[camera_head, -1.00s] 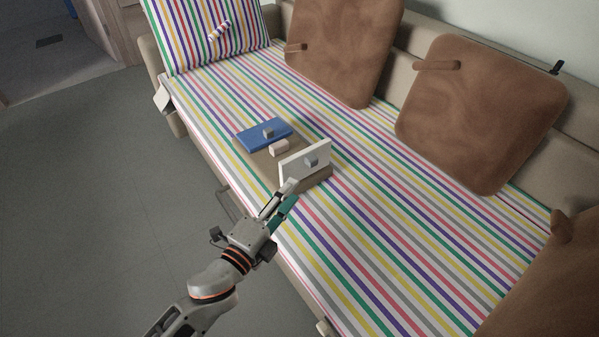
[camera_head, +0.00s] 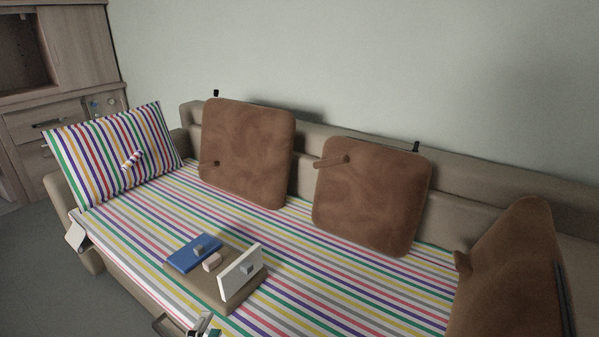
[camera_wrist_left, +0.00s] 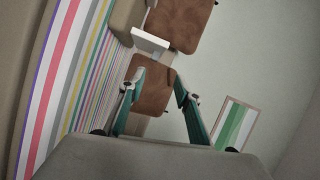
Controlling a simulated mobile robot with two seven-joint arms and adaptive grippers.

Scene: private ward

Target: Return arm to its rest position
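My left gripper (camera_head: 205,325) shows only partly at the bottom edge of the head view, just in front of the brown tray. In the left wrist view its two fingers (camera_wrist_left: 158,88) are spread apart with nothing between them. The brown tray (camera_head: 232,296) lies on the striped couch and carries a blue flat box (camera_head: 195,253), a small pinkish block (camera_head: 212,262) and an upright white panel (camera_head: 240,272). The white panel also shows beyond the fingers in the wrist view (camera_wrist_left: 150,42). My right gripper is in neither view.
The striped couch (camera_head: 330,290) has brown cushions (camera_head: 247,150) along its back and a striped pillow (camera_head: 112,155) at its left end. A wooden cabinet (camera_head: 80,50) stands at the far left. Grey floor (camera_head: 100,305) lies open at the front left.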

